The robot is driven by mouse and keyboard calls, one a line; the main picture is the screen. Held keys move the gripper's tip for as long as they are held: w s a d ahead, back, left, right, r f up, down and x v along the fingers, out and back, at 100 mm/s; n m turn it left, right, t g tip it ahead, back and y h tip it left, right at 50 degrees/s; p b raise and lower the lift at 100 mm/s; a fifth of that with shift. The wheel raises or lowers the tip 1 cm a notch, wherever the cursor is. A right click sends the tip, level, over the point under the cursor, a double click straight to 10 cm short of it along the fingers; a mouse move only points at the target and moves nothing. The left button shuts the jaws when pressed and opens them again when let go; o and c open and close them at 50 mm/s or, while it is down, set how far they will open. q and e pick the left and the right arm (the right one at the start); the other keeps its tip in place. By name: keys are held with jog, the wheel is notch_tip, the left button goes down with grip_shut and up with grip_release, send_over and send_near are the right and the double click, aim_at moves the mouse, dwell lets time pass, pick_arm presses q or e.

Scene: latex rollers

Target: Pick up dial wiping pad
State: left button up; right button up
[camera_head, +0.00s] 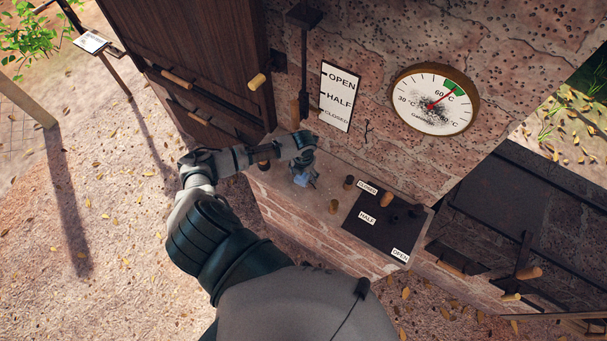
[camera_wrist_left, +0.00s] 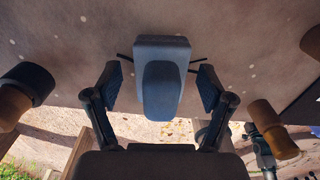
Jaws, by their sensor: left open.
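The dial wiping pad is a blue-grey block with a rounded grip, lying on the stone ledge (camera_head: 333,226). In the head view the pad (camera_head: 306,179) shows just below the end of my left arm, partly hidden. In the left wrist view the pad (camera_wrist_left: 161,85) sits between the two fingers, with a gap on each side. My left gripper (camera_head: 302,160) is over the pad. In the left wrist view the gripper (camera_wrist_left: 161,76) is open, its dark pads spread either side of the grip. My right gripper is not in view.
A sooty dial (camera_head: 434,100) is on the brick wall, right of an OPEN/HALF/CLOSED sign (camera_head: 338,97). A dark plate (camera_head: 385,220) with labels and wooden knobs lies right of the pad. Wooden-handled parts (camera_wrist_left: 272,130) flank the gripper in the left wrist view.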

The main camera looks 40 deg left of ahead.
pick_arm(q)
jog(key=c, duration=1.3)
jog(key=shift+o, duration=0.2)
jog(key=shift+r, duration=0.15)
jog(key=shift+r, duration=0.2)
jog(key=r, duration=0.3)
jog(key=shift+s+a+b, duration=0.1)
jog(key=shift+s+b, duration=0.1)
jog(key=shift+b, duration=0.1)
jog(key=s+a+r+b, duration=0.1)
jog(key=s+a, duration=0.1)
jog(key=s, duration=1.3)
jog(key=shift+s+r, duration=0.15)
jog(key=shift+s, duration=0.1)
